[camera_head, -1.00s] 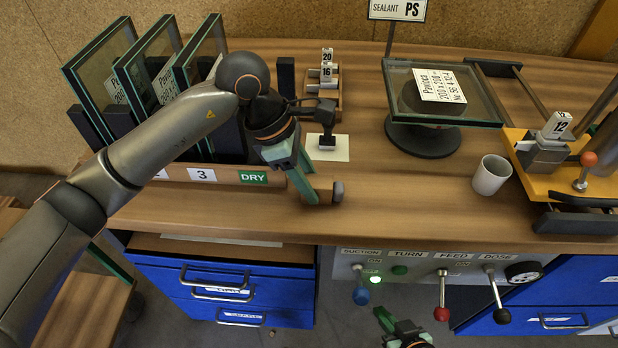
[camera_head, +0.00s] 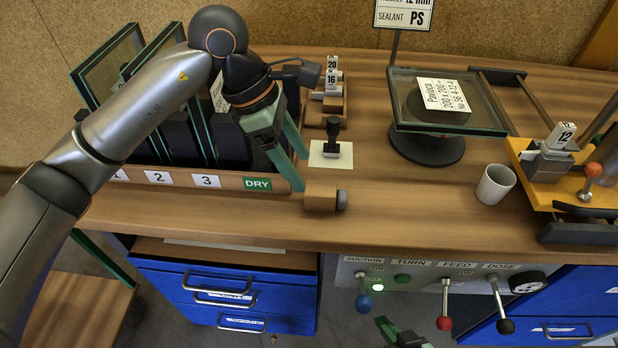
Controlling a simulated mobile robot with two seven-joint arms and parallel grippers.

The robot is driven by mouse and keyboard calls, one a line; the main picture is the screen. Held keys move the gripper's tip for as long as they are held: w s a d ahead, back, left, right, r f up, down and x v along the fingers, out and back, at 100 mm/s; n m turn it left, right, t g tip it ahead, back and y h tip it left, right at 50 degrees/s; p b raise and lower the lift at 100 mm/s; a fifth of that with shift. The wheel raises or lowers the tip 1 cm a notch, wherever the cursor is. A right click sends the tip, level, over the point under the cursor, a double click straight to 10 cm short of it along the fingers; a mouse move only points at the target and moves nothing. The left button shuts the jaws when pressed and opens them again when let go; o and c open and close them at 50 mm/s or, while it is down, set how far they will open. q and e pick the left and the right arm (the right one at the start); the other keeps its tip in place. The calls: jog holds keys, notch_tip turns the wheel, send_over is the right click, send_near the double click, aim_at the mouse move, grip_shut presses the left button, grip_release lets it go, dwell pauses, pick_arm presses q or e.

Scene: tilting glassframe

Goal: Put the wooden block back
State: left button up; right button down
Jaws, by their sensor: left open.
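A small wooden block (camera_head: 321,197) with a dark grey rounded end lies near the bench's front edge, just right of the rack rail with the green DRY label (camera_head: 257,184). My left gripper (camera_head: 300,171) is open, its green fingers pointing down just above and left of the block. Nothing shows between the fingers. The lower fingertip is close to the block; I cannot tell whether they touch. My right gripper (camera_head: 388,328) is low at the bottom edge, below the control panel, partly cut off; its jaw opening is unclear.
A black stamp (camera_head: 332,138) stands on white paper behind the block. Glass panes (camera_head: 108,72) stand in the rack at left. A glass pane on a round turntable (camera_head: 428,149), a white cup (camera_head: 495,183) and a yellow jig (camera_head: 545,186) are at right. Front-middle bench is clear.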

pick_arm(q)
jog(key=v, duration=0.5)
jog(key=shift+r, duration=0.1)
dwell(0.3)
